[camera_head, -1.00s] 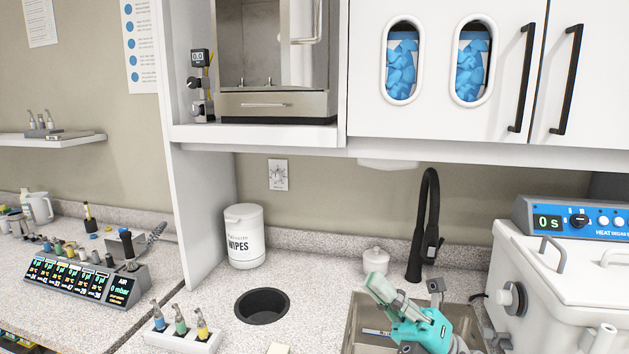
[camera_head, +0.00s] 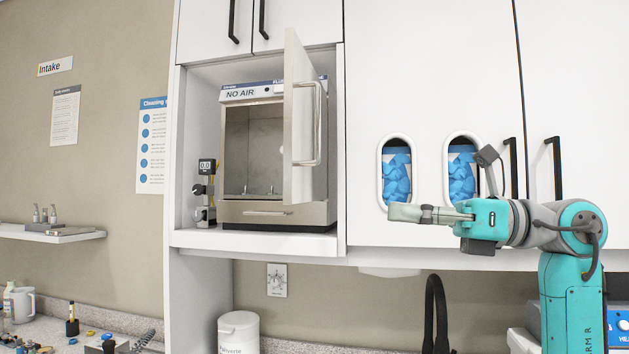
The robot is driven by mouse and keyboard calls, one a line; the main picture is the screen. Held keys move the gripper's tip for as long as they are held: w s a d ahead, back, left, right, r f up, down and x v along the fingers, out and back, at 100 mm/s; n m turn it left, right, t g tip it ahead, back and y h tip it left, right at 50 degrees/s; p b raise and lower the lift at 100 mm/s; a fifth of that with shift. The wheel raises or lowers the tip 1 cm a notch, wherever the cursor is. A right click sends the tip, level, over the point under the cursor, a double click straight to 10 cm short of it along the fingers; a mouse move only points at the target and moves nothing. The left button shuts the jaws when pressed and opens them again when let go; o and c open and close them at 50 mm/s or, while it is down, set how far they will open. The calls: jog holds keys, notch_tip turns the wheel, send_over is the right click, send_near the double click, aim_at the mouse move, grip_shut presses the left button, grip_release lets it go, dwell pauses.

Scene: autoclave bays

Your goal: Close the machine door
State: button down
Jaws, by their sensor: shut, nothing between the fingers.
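The machine (camera_head: 277,214) is a steel box with a "NO AIR" label, standing in an open cabinet bay. Its door (camera_head: 298,125) is open, hinged at the right side and swung out toward me. A bar handle (camera_head: 318,125) is on the right-facing side of the door. The chamber (camera_head: 252,150) is visible and looks empty. My gripper (camera_head: 392,212) is shut and empty. It points left in front of the white cabinet, to the right of the door and lower than its middle, clearly apart from it.
White cabinet doors (camera_head: 430,60) with black handles and two oval windows (camera_head: 396,172) lie behind my gripper. A small gauge device (camera_head: 205,190) stands left of the machine. A black faucet (camera_head: 436,315) and a wipes tub (camera_head: 238,332) are below. Free space lies between gripper and door.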

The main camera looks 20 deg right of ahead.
notch_tip(320, 180, up, 4)
jog(key=t+h, duration=0.1)
jog(key=h, duration=0.1)
send_near(296, 179)
jog(key=x, duration=0.7)
jog(key=shift+a, duration=0.1)
jog(key=shift+s, duration=0.1)
